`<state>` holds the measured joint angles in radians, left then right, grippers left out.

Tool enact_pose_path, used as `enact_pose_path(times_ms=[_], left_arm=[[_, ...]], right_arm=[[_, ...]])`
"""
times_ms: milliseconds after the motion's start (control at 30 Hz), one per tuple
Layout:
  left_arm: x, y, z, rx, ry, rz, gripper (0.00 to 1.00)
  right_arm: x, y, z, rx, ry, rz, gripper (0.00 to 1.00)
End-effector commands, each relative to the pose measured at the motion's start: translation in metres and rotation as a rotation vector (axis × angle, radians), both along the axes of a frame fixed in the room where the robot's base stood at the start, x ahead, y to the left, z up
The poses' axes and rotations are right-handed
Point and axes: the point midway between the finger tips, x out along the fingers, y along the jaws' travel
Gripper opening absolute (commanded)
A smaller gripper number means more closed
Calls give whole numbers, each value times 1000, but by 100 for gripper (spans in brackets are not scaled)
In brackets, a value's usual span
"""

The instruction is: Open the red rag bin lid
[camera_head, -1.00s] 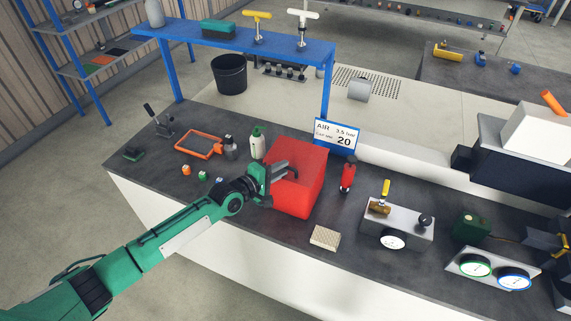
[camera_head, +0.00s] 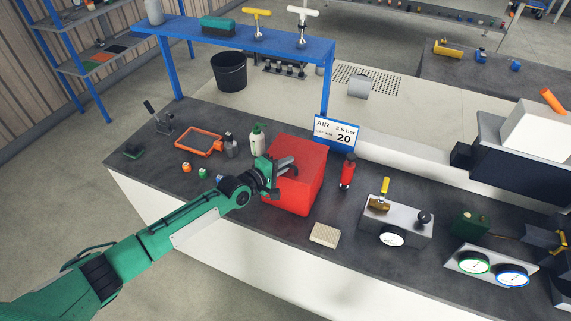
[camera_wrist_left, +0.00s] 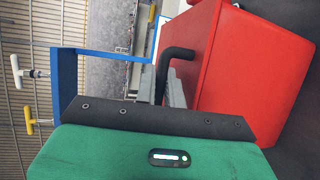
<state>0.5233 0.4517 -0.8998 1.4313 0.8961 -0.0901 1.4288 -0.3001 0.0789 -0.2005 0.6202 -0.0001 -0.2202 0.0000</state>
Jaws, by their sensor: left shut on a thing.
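The red rag bin (camera_head: 306,183) stands on the dark bench top, and its lid (camera_head: 305,150) looks closed in the head view. My left gripper (camera_head: 288,166) is at the bin's left side near the top. In the left wrist view the bin (camera_wrist_left: 250,70) fills the upper right. A black bar handle (camera_wrist_left: 174,62) stands out from it, and my left gripper (camera_wrist_left: 175,95) is shut on this handle. The gripper body hides part of the fingers. My right gripper is not in view.
A beige block (camera_head: 325,235) lies in front. A blue shelf (camera_head: 240,38) spans behind.

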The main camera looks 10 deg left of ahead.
Motion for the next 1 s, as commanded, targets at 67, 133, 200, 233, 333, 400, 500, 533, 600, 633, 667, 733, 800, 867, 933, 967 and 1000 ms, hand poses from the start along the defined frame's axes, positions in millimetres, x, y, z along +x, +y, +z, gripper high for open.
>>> enact_pose_path(times_ms=[67, 133, 200, 233, 333, 400, 500, 533, 600, 633, 667, 733, 800, 867, 933, 967, 1000], left_arm=[[1, 0, 3, -1, -1, 0, 0], [2, -1, 7, -2, -2, 0, 0], [3, -1, 13, -3, -3, 0, 0], [4, -1, 15, -2, -4, 0, 0], [7, -2, 27, -3, -4, 1, 0], [10, -3, 35, -3, -2, 0, 0], [15, -5, 48, -2, 3, 0, 0], [16, -6, 53, 4, 26, 1, 0], [20, -7, 61, 20, 72, 1, 0], [22, -7, 64, 27, 91, 2, 0], [23, -8, 67, 33, 111, 2, 0], [27, -9, 72, 47, 153, 1, 0], [31, -11, 76, 58, 191, 1, 0], [34, -12, 78, 69, 221, 1, 0], [38, -13, 81, 79, 253, 1, 0], [39, -13, 81, 84, 264, 0, 0], [40, -14, 82, 89, 280, 0, 0]], right_arm=[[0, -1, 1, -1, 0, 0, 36], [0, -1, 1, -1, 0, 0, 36], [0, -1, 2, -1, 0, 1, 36], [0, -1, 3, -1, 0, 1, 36], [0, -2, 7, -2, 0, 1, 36], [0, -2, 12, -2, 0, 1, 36], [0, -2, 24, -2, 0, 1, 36], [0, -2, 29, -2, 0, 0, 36], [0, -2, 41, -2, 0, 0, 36], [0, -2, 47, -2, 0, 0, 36], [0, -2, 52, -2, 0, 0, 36], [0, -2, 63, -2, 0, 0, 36], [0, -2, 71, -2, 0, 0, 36], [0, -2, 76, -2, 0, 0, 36], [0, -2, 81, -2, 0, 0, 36], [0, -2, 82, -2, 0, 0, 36], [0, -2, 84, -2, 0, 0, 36]])
